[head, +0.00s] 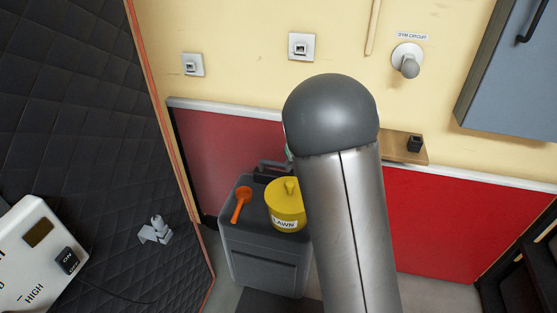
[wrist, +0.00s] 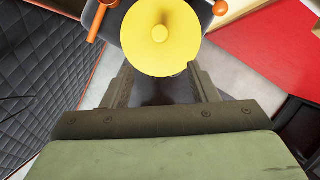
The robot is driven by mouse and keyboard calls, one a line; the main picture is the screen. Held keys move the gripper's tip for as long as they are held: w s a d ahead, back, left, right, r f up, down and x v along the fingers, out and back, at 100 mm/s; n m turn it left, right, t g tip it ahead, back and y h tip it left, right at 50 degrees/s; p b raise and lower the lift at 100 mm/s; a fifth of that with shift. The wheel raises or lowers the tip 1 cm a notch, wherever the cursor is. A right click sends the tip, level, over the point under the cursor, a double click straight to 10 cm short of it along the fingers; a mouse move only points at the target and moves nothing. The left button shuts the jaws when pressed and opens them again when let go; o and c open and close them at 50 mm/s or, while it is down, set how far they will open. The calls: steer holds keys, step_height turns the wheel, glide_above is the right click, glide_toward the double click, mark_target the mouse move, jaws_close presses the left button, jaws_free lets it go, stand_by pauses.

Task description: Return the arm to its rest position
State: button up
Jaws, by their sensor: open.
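My gripper (wrist: 162,80) shows in the wrist view with its two dark fingers spread apart and nothing between them. A round yellow lidded pot (wrist: 160,30) with a knob lies beyond the fingertips, apart from them as far as I can tell. In the head view my own grey arm link fills the middle and hides my gripper. The yellow pot, labelled LAWN (head: 284,212), stands there on a grey cabinet (head: 265,255), its right edge close to my arm in the picture.
An orange scoop (head: 241,203) lies left of the pot. A wooden shelf (head: 403,150) with a small black object is partly hidden behind my arm. A blue-grey wall cabinet (head: 510,80) is at upper right. A dark quilted panel (head: 80,120) stands left, with a white control box (head: 38,250).

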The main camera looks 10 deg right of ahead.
steer(key=s+a+r+n+g, duration=0.1)
steer(key=s+r+n+g, duration=0.1)
steer(key=s+n, duration=1.5)
steer(key=s+r+n+g, duration=0.2)
steer(key=s+r+n, duration=0.2)
steer(key=s+n, duration=1.3)
steer(key=shift+s+a+h, duration=0.4)
steer(key=shift+s, duration=0.65)
